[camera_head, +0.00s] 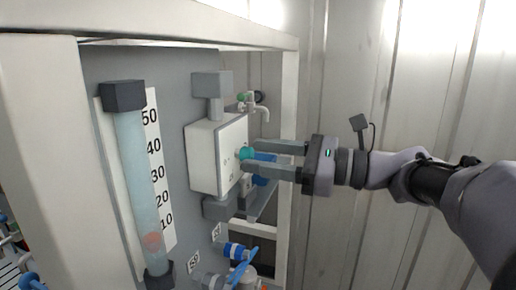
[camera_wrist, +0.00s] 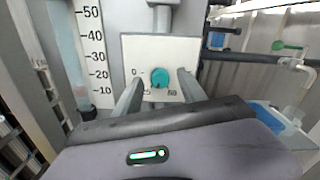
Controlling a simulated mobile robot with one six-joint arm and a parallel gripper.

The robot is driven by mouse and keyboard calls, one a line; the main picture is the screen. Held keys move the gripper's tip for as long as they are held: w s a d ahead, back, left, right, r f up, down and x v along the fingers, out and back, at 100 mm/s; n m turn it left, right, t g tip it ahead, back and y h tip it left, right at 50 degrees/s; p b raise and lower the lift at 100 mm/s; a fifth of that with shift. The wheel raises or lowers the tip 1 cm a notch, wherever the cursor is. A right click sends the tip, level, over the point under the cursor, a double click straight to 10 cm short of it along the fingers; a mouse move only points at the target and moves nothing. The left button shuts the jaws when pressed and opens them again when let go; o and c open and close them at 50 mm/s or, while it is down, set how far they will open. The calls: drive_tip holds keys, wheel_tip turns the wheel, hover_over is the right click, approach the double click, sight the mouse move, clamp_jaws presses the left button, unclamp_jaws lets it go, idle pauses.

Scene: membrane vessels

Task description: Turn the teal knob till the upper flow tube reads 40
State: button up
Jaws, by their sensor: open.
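The teal knob (camera_head: 246,153) sticks out from the front of a white box on the grey panel. In the wrist view the knob (camera_wrist: 159,78) sits between my two fingers, with 0 and 50 marked around it. My gripper (camera_head: 257,157) is open, its fingers pointing at the box, one on each side of the knob. I cannot tell whether either finger touches it. The flow tube (camera_head: 142,180) is a clear upright tube beside a white scale marked 10 to 50. A reddish float (camera_head: 152,241) sits low in it, around or below the 10 mark.
A white frame post (camera_head: 289,120) stands right of the box. A small tap (camera_head: 262,110) with a green part is behind the box. The corrugated wall (camera_head: 345,60) lies behind my arm.

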drive_tip(key=shift+w+a, duration=0.15)
drive_tip(key=shift+a, duration=0.3)
clamp_jaws()
drive_tip(key=shift+f, duration=0.1)
